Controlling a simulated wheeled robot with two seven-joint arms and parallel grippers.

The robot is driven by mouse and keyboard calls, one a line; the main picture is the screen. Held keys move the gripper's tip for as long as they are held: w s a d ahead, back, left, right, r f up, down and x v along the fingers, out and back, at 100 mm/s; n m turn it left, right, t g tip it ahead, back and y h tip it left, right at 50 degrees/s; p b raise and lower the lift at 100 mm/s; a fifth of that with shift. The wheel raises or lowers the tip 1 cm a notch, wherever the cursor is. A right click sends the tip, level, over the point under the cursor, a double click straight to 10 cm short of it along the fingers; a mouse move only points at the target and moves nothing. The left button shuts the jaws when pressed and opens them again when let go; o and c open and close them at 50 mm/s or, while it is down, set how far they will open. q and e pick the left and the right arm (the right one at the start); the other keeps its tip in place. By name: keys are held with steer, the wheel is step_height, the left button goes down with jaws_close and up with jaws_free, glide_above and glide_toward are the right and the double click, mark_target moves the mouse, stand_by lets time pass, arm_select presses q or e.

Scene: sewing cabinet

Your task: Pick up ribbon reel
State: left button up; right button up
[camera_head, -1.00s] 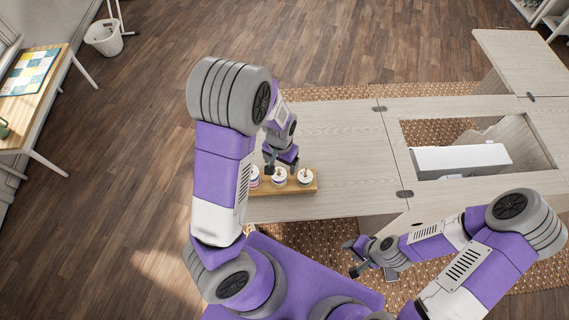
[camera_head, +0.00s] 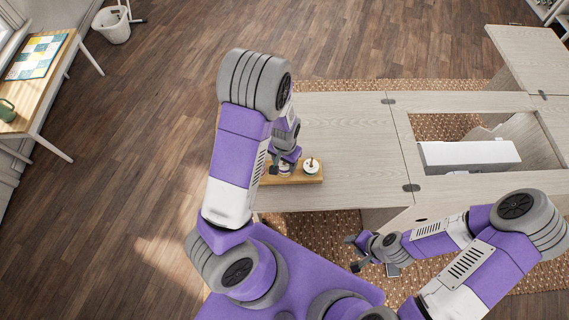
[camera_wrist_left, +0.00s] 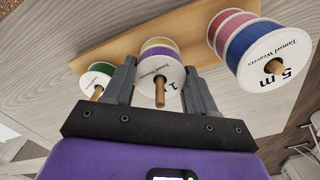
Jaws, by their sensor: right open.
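A wooden board (camera_head: 305,181) with ribbon reels on pegs stands at the near left of the table. My left gripper (camera_head: 284,168) is down at the board and hides part of it. In the left wrist view, its fingers (camera_wrist_left: 159,80) lie on either side of a reel with yellow and purple ribbon (camera_wrist_left: 158,52). I cannot tell if they press on it. A green reel (camera_wrist_left: 101,70) is to the left, and a pink and blue reel (camera_wrist_left: 252,58) to the right. The right-hand reel shows white from above (camera_head: 311,166). My right gripper (camera_head: 374,262) is empty, off the table's near edge.
The pale wooden table (camera_head: 350,130) is clear behind and right of the board. A white machine (camera_head: 468,155) sits in the table's opening. A side desk (camera_head: 45,95) with a green mug (camera_head: 7,111) and a wastebasket (camera_head: 111,25) are farther left.

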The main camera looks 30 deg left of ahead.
arm_select(q)
steer(key=c, duration=0.4)
step_height(320, 180, up, 10)
steer(key=p, duration=0.2)
steer(key=shift+p, duration=0.3)
steer(key=shift+c, duration=0.3)
